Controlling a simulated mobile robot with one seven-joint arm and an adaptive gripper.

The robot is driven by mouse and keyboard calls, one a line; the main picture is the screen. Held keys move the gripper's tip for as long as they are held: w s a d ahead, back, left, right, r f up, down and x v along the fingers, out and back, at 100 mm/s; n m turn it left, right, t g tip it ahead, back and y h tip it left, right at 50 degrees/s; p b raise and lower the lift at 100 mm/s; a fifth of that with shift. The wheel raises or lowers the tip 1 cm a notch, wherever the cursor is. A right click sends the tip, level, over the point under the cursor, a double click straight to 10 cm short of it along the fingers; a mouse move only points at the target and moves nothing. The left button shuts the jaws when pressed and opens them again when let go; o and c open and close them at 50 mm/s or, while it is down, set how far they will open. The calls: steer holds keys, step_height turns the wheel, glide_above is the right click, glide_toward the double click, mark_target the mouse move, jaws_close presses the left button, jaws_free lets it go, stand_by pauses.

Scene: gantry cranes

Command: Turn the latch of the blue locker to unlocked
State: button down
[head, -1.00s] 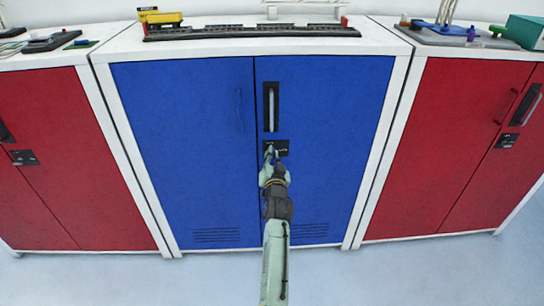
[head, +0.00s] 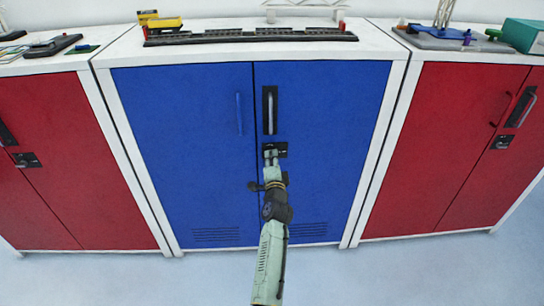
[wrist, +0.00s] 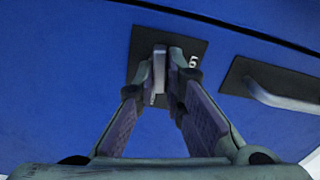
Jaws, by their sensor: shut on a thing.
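The blue locker (head: 185,150) stands in the middle of the head view with both doors shut. Its latch (head: 280,149) is a small lever on a black plate below the right door's handle. In the wrist view the silver latch lever (wrist: 158,72) stands out from the black plate (wrist: 198,48), between my fingertips. My gripper (head: 271,156) is at the latch, and in the wrist view my gripper (wrist: 162,82) is shut on the lever. The fingers hide part of the lever and plate, and a white mark shows at the plate's right.
The silver door handle (head: 270,110) is just above the latch and also shows at the right of the wrist view. Red lockers stand at left (head: 70,160) and right (head: 465,130). Model parts lie on the locker tops. The floor in front is clear.

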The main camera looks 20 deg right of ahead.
steer(key=shift+r+m+p, duration=0.1)
steer(key=shift+m+p, duration=0.25)
steer(key=shift+m, duration=0.75)
steer(key=c, duration=1.7)
jaws_free()
steer(key=v, duration=1.2)
